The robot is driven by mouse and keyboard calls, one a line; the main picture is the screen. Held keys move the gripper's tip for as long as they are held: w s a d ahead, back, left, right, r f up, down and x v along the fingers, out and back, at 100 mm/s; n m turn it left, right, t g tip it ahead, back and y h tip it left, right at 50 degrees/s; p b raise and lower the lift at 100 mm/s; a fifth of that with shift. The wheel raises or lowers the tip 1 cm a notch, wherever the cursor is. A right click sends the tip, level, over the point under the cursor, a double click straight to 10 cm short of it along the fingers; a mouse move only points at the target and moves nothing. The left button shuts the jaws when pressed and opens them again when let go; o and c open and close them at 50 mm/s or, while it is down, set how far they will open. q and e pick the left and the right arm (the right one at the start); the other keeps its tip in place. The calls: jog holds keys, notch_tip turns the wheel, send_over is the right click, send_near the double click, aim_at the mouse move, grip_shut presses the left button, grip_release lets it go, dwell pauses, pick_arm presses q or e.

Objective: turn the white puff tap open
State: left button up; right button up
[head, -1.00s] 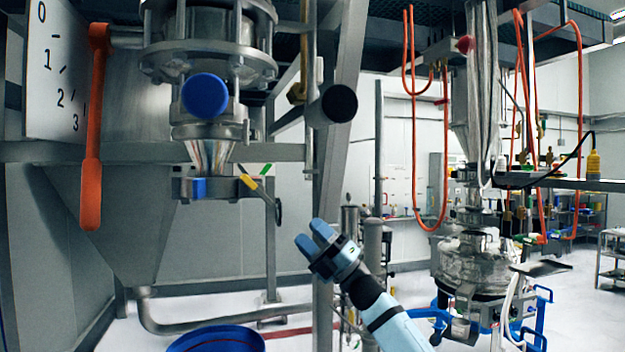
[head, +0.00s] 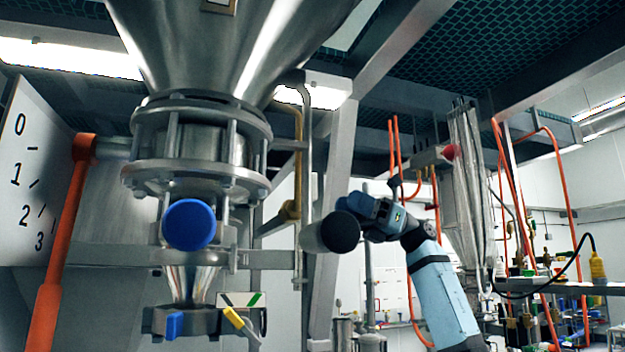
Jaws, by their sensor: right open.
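My right gripper (head: 368,208) is at the centre right, its blue fingers pointing left. It is open, with nothing visible between its fingers. It shows just right of the black round end of a grey cylinder (head: 340,232); I cannot tell whether they touch. A brass-coloured pipe fitting (head: 290,212) runs down a thin vertical pipe left of the gripper. I cannot make out a clearly white tap; a small white plate with a green stripe (head: 242,299) is lower left, by a yellow handle (head: 234,318). My left gripper is not in view.
A steel hopper (head: 225,45) with a flanged sifter neck hangs at left, with a blue round knob (head: 189,225). An orange lever (head: 62,240) stands beside a 0-to-3 scale board (head: 28,190). A grey frame post (head: 333,180) stands behind the gripper. Orange hoses hang at right.

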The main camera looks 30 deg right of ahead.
aim_at(317, 186)
jog(key=p+x, duration=0.2)
jog(key=x, duration=0.6)
jog(key=shift+r, duration=0.1)
jog(key=shift+a+r, duration=0.1)
jog(key=shift+a, duration=0.3)
grip_shut()
